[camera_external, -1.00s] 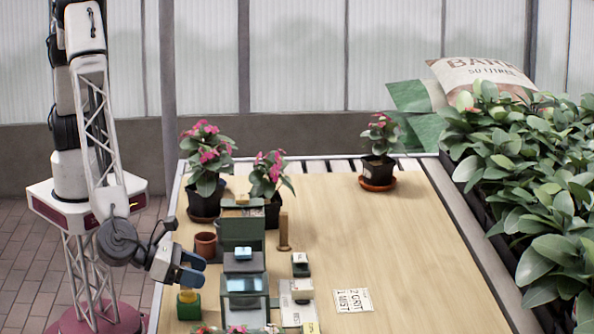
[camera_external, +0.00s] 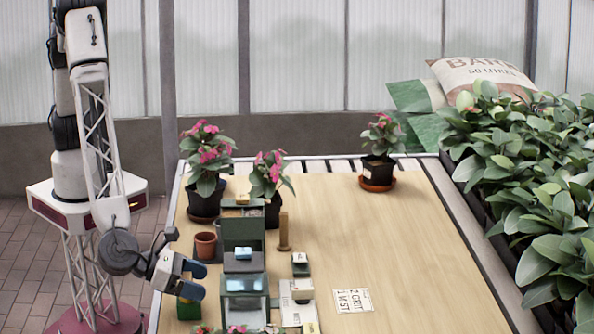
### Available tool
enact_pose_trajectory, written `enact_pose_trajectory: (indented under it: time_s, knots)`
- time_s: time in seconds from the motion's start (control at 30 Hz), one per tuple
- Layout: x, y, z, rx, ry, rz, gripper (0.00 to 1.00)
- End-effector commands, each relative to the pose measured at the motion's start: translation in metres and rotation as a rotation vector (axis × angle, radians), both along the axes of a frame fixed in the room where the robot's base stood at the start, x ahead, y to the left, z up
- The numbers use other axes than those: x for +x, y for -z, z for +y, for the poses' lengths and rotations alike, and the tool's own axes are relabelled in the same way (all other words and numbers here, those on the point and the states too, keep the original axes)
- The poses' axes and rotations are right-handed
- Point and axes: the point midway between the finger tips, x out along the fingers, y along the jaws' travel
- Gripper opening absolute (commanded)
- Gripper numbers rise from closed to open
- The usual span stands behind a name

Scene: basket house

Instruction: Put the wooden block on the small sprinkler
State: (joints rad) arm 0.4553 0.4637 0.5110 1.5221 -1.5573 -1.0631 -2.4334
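My gripper (camera_external: 200,281) has two blue fingers with a gap between them, and nothing shows in the gap. It hangs over the table's left edge, just above a small green block-like object (camera_external: 188,309), whose top it partly hides. A brown wooden upright piece (camera_external: 284,230) stands on a round foot right of the dark green stand. It may be the wooden block, but I cannot tell for sure. I cannot single out the small sprinkler among the small objects in this view.
A dark green tiered stand (camera_external: 243,235) with small items is right of my gripper. A terracotta pot (camera_external: 205,245) stands behind it. Potted pink flowers (camera_external: 207,160) stand at the back left. A printed card (camera_external: 352,300) lies at front. The table's right half (camera_external: 400,240) is mostly clear.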

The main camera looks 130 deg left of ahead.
Motion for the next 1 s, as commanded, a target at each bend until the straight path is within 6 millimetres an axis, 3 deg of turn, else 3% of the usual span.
enact_pose_trajectory:
  time_s: [0.47, 1.0]
  knots:
    - [-0.008, -0.008, -0.009, -0.001, 0.001, -0.001, 0.82]
    - [-0.061, -0.038, -0.061, -0.001, 0.002, -0.001, 0.82]
